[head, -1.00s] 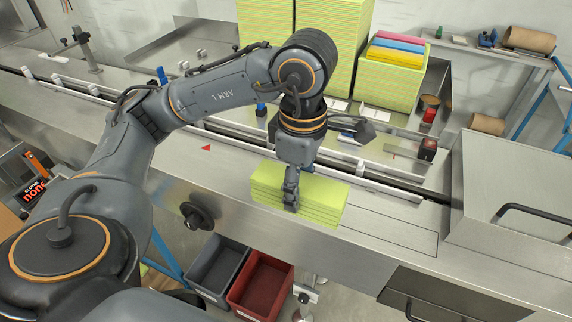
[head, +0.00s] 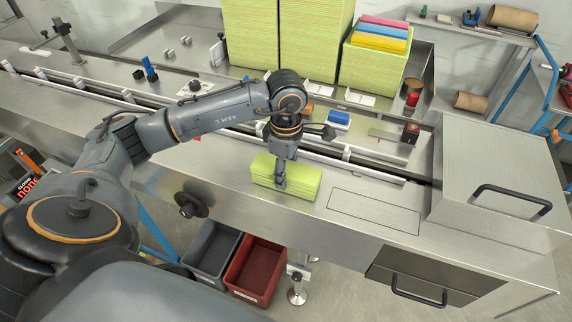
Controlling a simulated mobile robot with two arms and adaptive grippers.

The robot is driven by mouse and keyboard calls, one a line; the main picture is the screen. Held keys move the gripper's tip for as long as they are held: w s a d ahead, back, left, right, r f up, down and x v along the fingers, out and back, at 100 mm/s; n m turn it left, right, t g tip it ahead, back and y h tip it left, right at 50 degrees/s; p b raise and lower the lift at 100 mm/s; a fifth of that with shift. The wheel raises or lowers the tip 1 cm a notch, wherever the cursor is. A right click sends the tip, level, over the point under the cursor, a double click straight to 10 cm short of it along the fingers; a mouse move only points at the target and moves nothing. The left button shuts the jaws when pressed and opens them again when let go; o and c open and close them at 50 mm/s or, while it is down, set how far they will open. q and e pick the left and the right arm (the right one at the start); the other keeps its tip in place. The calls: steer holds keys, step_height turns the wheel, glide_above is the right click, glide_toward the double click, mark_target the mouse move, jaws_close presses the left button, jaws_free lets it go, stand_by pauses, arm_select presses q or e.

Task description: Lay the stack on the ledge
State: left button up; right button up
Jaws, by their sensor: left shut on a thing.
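The gripper hides part of the stack's front. My right gripper is out of view.
A conveyor channel with a rail (head: 375,173) runs behind the stack. A steel housing (head: 490,180) with a handle is at right. Grey (head: 212,262) and red (head: 255,270) bins sit below the front edge.

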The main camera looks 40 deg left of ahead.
mark_target(287, 167)
arm_select(q)
steer(key=shift+f, duration=0.1)
steer(key=shift+f+b, duration=0.1)
steer(key=shift+b, duration=0.2)
steer(key=o, duration=1.2)
steer(key=shift+c, duration=0.2)
steer(key=shift+r, duration=0.2)
steer(key=shift+r, duration=0.15)
step_height(287, 167, up, 12)
steer(key=b, duration=0.2)
